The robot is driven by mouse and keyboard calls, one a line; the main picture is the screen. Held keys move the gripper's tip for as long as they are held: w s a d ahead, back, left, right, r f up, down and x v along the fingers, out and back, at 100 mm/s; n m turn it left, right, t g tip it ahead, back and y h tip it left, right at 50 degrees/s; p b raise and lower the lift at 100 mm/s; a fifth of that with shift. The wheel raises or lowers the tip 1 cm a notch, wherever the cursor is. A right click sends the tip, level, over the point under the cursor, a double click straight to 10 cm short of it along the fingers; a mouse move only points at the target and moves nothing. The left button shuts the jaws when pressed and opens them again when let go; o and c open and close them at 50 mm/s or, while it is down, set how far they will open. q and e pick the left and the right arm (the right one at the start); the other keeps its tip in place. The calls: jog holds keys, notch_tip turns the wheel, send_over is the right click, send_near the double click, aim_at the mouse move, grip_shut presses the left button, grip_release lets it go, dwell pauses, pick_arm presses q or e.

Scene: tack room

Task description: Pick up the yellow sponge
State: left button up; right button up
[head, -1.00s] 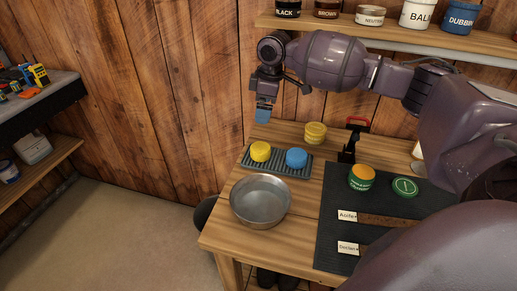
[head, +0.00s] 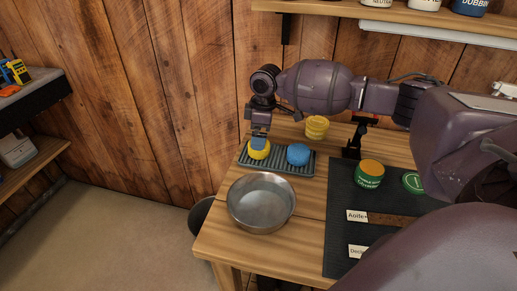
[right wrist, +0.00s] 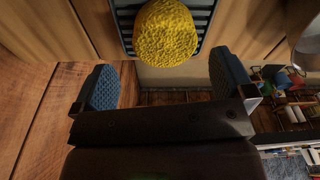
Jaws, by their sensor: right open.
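The yellow sponge (head: 259,152) is round and sits on the left of a ribbed grey tray (head: 278,163) on the table. A round blue sponge (head: 298,153) sits to its right. My right gripper (head: 259,141) is open, pointing down just above the yellow sponge and partly covering it. In the right wrist view, the yellow sponge (right wrist: 166,33) lies ahead of the gap between the two blue-padded fingers (right wrist: 165,82), with nothing held. I cannot tell whether a fingertip touches it. My left gripper is not in view.
A metal bowl (head: 261,202) stands in front of the tray. A yellow stacked round item (head: 317,127) stands behind it. A green tin (head: 369,174) stands on a dark mat (head: 338,235) to the right. A shelf (head: 400,14) hangs above the arm.

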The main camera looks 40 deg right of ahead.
jog(key=f, duration=0.5)
jog(key=shift+s+a+b, duration=0.15)
jog(key=shift+s+b, duration=0.15)
jog(key=shift+b, duration=0.1)
jog(key=shift+r, duration=0.1)
